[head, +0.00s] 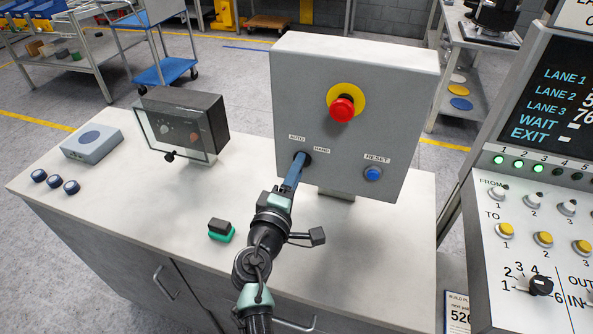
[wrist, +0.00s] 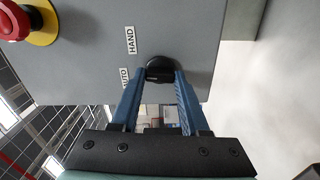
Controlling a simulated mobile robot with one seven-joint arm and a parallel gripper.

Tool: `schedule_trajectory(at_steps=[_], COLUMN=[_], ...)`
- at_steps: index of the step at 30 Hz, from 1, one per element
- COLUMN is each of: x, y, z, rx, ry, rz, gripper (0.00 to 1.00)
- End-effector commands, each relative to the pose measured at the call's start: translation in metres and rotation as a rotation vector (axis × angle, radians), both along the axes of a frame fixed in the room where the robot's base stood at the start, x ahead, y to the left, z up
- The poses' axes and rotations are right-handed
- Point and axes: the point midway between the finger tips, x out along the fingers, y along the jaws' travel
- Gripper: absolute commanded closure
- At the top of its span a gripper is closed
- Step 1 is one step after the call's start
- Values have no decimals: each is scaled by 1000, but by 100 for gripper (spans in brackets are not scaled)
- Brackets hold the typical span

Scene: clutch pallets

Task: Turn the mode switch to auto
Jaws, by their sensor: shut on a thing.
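The grey control box (head: 400,90) stands on the counter. Its black mode switch (head: 306,157) sits low on the front face, between the AUTO label (head: 296,137) and the HAND label (head: 322,150). My gripper (head: 299,163) reaches up to the switch from the front. In the wrist view the blue fingers of my gripper (wrist: 160,76) are on either side of the black switch knob (wrist: 160,66), shut on it. The HAND label (wrist: 131,40) and AUTO label (wrist: 124,78) show left of the knob. I cannot tell which label the knob points to.
A red emergency button (head: 342,108) is above the switch, and a blue RESET button (head: 373,173) is to its right. A clear-covered box (head: 205,115) stands left of the control box. A black-and-green button (head: 221,230) sits on the counter (head: 120,210) left of my arm.

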Motion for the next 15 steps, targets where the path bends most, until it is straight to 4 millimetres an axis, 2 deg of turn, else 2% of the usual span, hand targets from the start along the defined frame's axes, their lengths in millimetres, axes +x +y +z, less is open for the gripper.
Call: schedule_trajectory(at_steps=[6, 15], x=[0, 0], y=[1, 1], z=[0, 0], rx=[-88, -130], ry=[28, 42], rz=[1, 1], gripper=[100, 100])
